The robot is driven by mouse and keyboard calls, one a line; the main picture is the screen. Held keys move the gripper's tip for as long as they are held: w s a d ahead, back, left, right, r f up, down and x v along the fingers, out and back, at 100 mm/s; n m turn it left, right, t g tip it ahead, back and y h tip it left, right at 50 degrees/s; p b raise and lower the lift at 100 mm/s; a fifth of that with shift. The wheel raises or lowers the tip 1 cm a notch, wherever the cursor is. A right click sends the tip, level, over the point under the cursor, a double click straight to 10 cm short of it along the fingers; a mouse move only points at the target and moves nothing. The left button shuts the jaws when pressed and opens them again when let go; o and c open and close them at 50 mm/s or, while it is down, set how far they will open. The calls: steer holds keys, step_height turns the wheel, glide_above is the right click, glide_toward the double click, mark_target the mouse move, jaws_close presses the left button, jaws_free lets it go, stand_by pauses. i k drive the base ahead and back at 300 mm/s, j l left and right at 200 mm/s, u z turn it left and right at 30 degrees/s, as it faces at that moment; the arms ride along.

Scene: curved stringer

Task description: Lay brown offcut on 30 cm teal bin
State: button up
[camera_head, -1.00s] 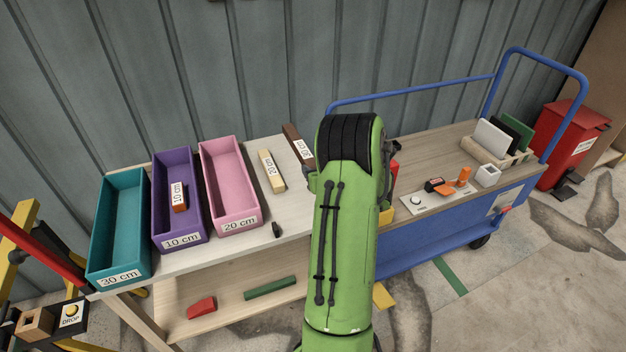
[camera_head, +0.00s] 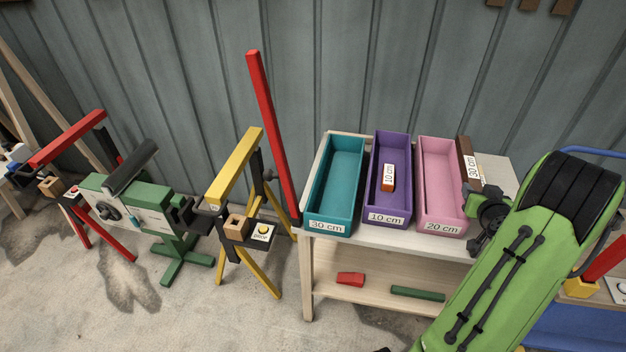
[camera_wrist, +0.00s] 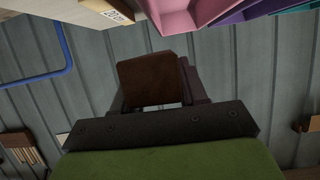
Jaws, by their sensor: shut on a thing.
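The brown offcut (camera_head: 465,152) has a white 30 cm label and shows just right of the pink bin in the head view. My gripper (camera_wrist: 152,100) is shut on it; the offcut's brown end (camera_wrist: 150,80) fills the middle of the wrist view. In the head view my green arm hides part of the grip, and the height of the offcut above the table is hard to tell. The teal bin (camera_head: 318,226), labelled 30 cm, stands at the left end of the table and looks empty. The offcut is apart from it.
A tall red bar (camera_head: 270,130) rises left of the teal bin. A yellow stand (camera_head: 240,165) is farther left.

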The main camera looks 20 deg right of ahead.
mark_target(338, 186)
steer(key=i+j, duration=0.15)
steer(key=j, duration=0.25)
steer(key=i+j, duration=0.15)
steer(key=j, duration=0.2)
steer(key=i+j, duration=0.15)
steer(key=j, duration=0.25)
steer(key=i+j, duration=0.1)
steer(key=j, duration=0.3)
